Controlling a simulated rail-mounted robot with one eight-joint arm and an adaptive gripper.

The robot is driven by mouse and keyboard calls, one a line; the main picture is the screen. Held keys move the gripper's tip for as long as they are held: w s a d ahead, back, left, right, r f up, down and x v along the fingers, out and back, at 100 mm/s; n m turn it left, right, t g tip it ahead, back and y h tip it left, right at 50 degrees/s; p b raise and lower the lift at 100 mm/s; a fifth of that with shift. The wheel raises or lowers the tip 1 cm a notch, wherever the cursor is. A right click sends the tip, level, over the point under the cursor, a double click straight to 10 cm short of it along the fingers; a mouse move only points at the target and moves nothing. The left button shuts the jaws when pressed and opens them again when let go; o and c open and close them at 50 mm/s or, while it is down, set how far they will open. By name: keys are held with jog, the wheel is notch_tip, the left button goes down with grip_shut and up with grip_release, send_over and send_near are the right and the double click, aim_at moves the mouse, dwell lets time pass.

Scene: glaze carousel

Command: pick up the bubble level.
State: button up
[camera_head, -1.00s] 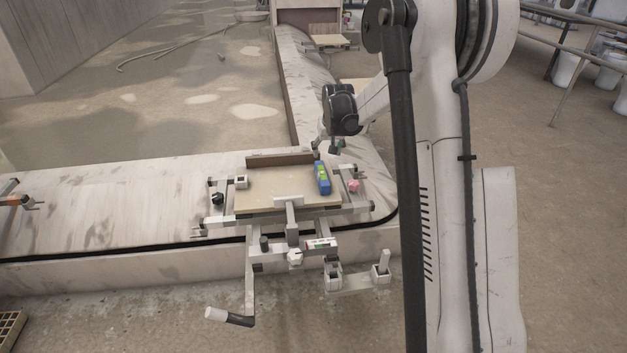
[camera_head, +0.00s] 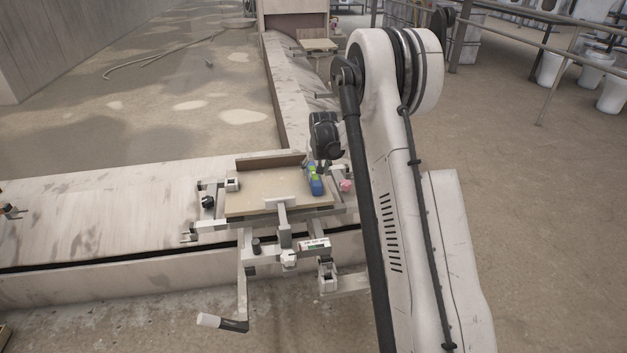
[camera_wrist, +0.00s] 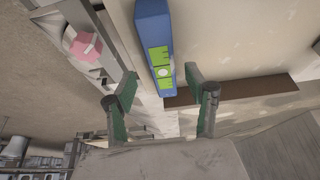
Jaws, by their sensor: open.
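The bubble level (camera_head: 315,184) is a blue bar with green markings. It lies at the right side of the beige board (camera_head: 262,187) on the carousel fixture. In the wrist view the level (camera_wrist: 154,38) runs from the top edge down toward the gap between my fingers. My gripper (camera_wrist: 160,88) is open, with its two green-padded fingers apart, one on each side of the level's lower end in the picture. Nothing is held. In the head view my gripper's tips are near the far end of the level, partly hidden by my arm, and contact cannot be told.
A brown raised strip (camera_head: 270,161) stands along the board's far edge. A pink knob (camera_head: 346,186) sits on the frame just right of the level. Clamps, bars and a crank handle (camera_head: 222,322) stick out in front. The board's middle is clear.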

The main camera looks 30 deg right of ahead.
aim_at(314, 173)
jog(key=b+x, duration=0.2)
jog(key=x, duration=0.3)
jog(key=shift+a, duration=0.15)
jog(key=shift+r, duration=0.1)
grip_shut()
